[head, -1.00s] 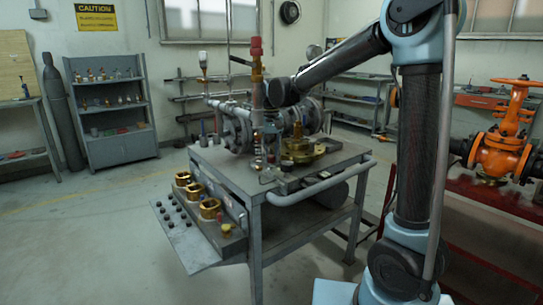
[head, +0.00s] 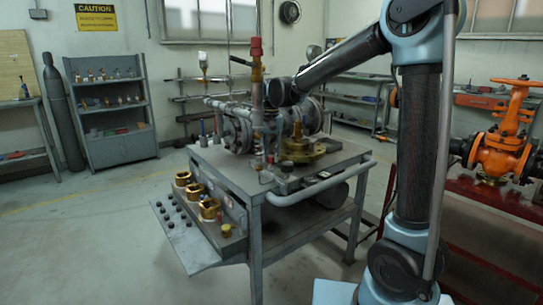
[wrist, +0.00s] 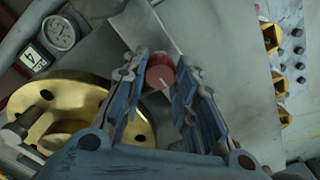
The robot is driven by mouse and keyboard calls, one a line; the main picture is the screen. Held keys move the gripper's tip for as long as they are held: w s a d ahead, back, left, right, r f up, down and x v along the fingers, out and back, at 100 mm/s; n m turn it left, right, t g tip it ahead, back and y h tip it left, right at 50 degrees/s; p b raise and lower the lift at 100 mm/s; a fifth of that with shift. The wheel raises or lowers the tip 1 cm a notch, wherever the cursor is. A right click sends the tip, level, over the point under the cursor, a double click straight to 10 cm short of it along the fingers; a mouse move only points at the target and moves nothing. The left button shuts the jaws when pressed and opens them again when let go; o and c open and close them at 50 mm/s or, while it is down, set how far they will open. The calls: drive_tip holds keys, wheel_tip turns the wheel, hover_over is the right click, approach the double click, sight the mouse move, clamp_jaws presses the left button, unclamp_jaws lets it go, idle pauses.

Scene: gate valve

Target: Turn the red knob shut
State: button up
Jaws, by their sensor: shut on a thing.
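The red knob (wrist: 158,72) shows in the wrist view as a small round red cap with a white line on its face. My gripper (wrist: 162,75) has its two blue-grey fingers on either side of the knob, shut on it, with the knob near the fingertips. In the head view my gripper points down in front of the brass flange (head: 302,150) on the workbench, but it blends with the pipework. I cannot make out the knob clearly there.
The workbench (head: 290,178) carries pipework with an upright red-topped valve (head: 256,47). A pressure gauge (wrist: 60,32) and a digital display (wrist: 33,57) lie near the flange. Brass fittings (head: 208,207) line the left ledge. An orange gate valve (head: 500,150) stands at right.

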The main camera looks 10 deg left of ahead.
sight(271, 156)
drive_tip(key=o, duration=1.1)
drive_tip(key=shift+w, duration=0.1)
wheel_tip(271, 156, up, 12)
drive_tip(key=shift+f, duration=0.1)
